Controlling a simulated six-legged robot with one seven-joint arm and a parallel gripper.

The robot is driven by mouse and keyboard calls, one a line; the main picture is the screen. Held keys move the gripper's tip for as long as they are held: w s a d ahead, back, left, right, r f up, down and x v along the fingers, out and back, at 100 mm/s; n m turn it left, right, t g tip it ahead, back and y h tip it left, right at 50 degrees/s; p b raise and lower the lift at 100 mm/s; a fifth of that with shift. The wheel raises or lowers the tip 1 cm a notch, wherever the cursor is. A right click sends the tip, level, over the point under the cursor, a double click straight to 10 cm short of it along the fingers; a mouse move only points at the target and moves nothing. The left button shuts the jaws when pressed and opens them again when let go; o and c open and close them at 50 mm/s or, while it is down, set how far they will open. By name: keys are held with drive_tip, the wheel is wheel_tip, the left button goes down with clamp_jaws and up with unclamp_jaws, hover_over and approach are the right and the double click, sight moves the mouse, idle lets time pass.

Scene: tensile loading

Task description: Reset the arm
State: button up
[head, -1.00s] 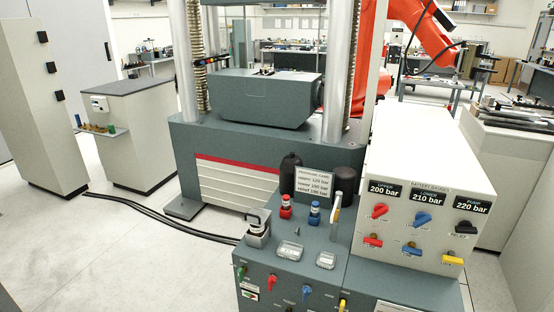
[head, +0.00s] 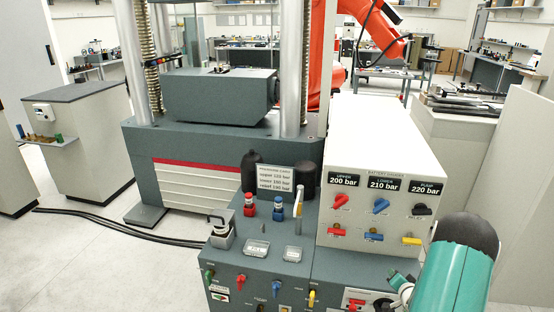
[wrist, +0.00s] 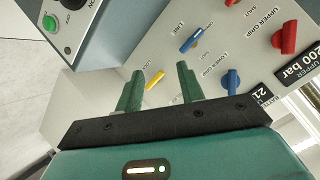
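My gripper (wrist: 160,88) shows in the wrist view with two green fingers standing apart and nothing between them. It points at the white panel (wrist: 185,50), whose yellow, blue and red handles lie beyond the fingertips. I cannot tell how far the fingers are from the panel. In the head view my teal arm (head: 462,265) stands at the lower right, in front of the white gauge box (head: 375,150); the fingers cannot be made out there.
The grey testing machine (head: 200,145) stands behind the control console (head: 262,262). The console carries red and blue valves, a pressure card (head: 275,180) and coloured handles. Black hoses (head: 110,225) run along the floor at left. A red robot arm (head: 350,40) is behind.

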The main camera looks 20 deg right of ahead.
drive_tip(key=w+a+r+n+g, duration=0.1)
drive_tip(key=w+a+r+n, duration=0.15)
drive_tip(key=a+r, duration=0.45)
drive_tip(key=w+a+r+n+g, duration=0.1)
drive_tip(key=w+a+r, duration=0.25)
drive_tip(key=r, duration=0.65)
drive_tip(key=s+a+r+n+y, duration=0.1)
drive_tip(key=s+a+r+n, duration=0.1)
drive_tip(key=a+r, duration=0.9)
drive_tip(key=s+a+r+n+g+y, duration=0.1)
drive_tip(key=s+a+r+n+y, duration=0.1)
drive_tip(key=s+a, duration=0.9)
drive_tip(key=s+a+r+n+g+y, duration=0.2)
drive_tip(key=s+a+r+n, duration=0.3)
drive_tip(key=s+a, duration=0.6)
wheel_tip(320, 180, up, 2)
drive_tip(key=shift+s+a+r+g, duration=0.2)
drive_tip(key=shift+a+r+g, duration=0.1)
drive_tip(key=shift+a, duration=0.9)
